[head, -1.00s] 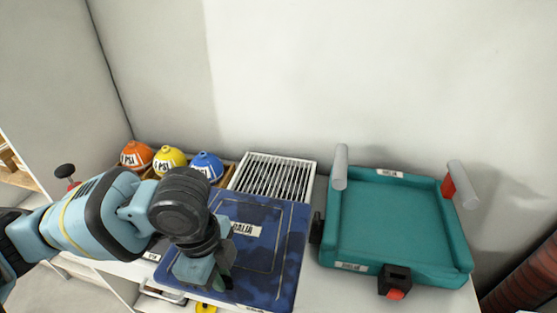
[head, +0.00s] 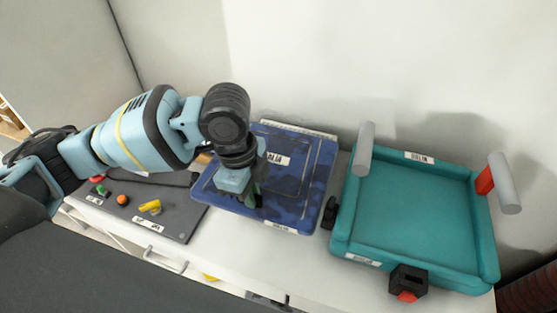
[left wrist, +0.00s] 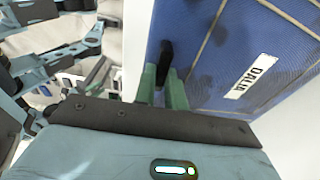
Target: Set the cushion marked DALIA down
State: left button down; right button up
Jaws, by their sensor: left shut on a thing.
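The blue patterned cushion (head: 295,184) is in the middle of the head view, with a white label on its top. The label reads DALIA in the left wrist view (left wrist: 250,76). My left gripper (head: 257,197) is shut on the cushion at its front left part. In the left wrist view the green fingers (left wrist: 162,88) are at the cushion's edge by a black tab. From the head view I cannot tell whether the cushion touches the surface below. My right gripper is not in view.
A teal tray (head: 415,215) with grey posts and a black-and-red latch (head: 408,281) stands to the right. A white slatted rack (head: 300,129) is mostly hidden behind the cushion. White surface shows in front.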

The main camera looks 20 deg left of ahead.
aim_at(274, 156)
pick_arm(q)
jog(key=w, duration=0.9)
jog(key=w+b, duration=0.1)
jog(key=w, duration=0.3)
jog(key=shift+w+d, duration=0.15)
jog(key=shift+d, duration=0.15)
jog(key=shift+w+f, duration=0.4)
jog(key=shift+f, duration=2.75)
jog(key=shift+w+f, duration=0.15)
jog(key=shift+f, duration=0.3)
jog(key=c, duration=1.5)
grip_release()
jog(key=shift+o, duration=0.2)
jog(key=r, duration=0.4)
jog(key=a+r, duration=0.1)
jog(key=r, duration=0.7)
jog(key=shift+a+r, duration=0.1)
jog(key=shift+a, duration=0.15)
